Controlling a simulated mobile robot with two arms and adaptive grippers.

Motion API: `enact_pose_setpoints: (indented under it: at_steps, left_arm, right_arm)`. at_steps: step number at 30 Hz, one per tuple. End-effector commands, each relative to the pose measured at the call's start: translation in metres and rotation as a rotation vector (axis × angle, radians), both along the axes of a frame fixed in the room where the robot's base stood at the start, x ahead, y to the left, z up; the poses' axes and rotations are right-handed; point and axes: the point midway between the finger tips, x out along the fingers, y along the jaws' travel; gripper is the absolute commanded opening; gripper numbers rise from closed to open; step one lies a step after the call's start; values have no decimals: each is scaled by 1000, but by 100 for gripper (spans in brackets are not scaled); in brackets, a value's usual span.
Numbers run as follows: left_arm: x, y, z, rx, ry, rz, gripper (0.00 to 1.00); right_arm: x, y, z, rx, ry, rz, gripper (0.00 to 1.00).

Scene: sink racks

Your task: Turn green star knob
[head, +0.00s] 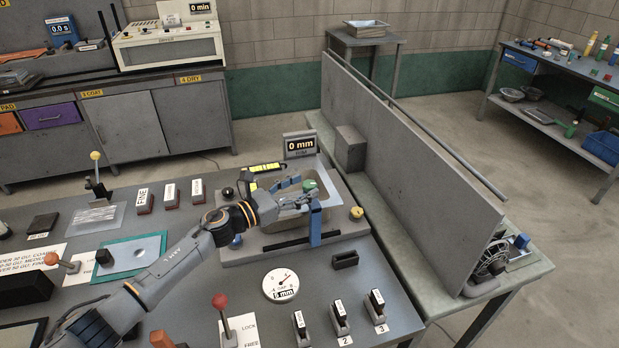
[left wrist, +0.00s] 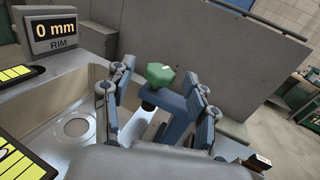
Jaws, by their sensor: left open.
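The green star knob (head: 310,186) sits on top of a blue post (head: 315,222) at the right of the sink unit. In the left wrist view the green knob (left wrist: 159,75) is in front of my palm, between the two spread fingers. My left gripper (head: 299,199) is open and empty, reaching from the left over the basin to the knob. Its fingers (left wrist: 161,82) stand on either side of the knob, with gaps visible; I cannot tell whether either touches it. My right gripper is not in view.
A display reading 0 mm RIM (head: 300,145) stands behind the basin. A yellow knob (head: 357,212) is to the right. A dial (head: 281,285) and a red-knobbed lever (head: 220,301) are nearer. A tall grey panel (head: 410,150) closes off the right side.

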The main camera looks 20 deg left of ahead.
Motion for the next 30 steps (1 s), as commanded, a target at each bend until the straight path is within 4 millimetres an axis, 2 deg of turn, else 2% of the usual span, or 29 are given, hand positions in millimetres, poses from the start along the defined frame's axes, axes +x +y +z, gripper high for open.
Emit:
enact_pose_setpoints:
  at_steps: [6, 17, 25, 30]
  left_arm:
    - [21, -14, 1, 0, 0, 1, 58]
    - [24, -17, -1, 1, 1, 0, 58]
    - [24, -17, -1, 0, 0, 0, 3]
    - [24, -17, 0, 0, 0, 4, 2]
  right_arm:
    - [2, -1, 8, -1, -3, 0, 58]
    - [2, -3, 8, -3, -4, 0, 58]
    - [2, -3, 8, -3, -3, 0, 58]
    - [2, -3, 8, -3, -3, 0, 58]
